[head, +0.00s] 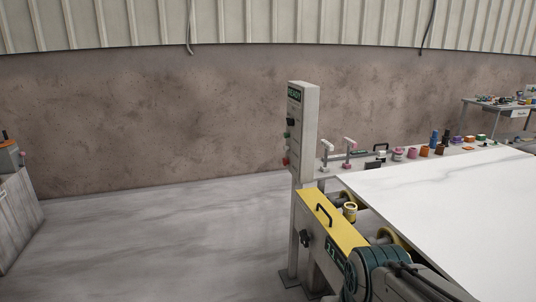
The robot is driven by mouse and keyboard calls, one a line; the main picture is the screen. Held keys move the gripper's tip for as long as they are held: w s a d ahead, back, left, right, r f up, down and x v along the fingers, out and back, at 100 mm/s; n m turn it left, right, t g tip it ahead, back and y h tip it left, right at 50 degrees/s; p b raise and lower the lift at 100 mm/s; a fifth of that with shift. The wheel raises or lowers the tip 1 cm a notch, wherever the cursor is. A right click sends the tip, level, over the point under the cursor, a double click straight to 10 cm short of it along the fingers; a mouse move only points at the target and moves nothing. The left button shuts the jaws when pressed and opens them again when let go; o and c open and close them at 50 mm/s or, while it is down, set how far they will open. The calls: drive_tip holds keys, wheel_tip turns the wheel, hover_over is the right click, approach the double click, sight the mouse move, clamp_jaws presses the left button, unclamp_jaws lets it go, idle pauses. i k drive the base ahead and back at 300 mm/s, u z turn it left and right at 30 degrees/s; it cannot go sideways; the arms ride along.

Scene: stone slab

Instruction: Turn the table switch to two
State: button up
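A black rotary switch (305,238) sits on the grey end face of the roller table, under its yellow cover (330,222). It is small, and I cannot read its position or any marks around it. A tall grey control post (304,130) stands behind the table's end. Its narrow left face carries a black knob (291,122), a green button (287,135) and a red button (285,161). The black knob's setting is too small to read. My gripper is not visible in this view.
A large white slab (455,195) covers the table at the right. A teal, motor-like unit (375,265) fills the lower right near the table's end. Coloured cups and bottles line the back shelf. A grey cabinet (15,215) stands far left. The floor between is clear.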

sight(290, 122)
drive_tip(key=u, duration=0.15)
drive_tip(key=i, duration=2.2)
drive_tip(key=u, duration=0.3)
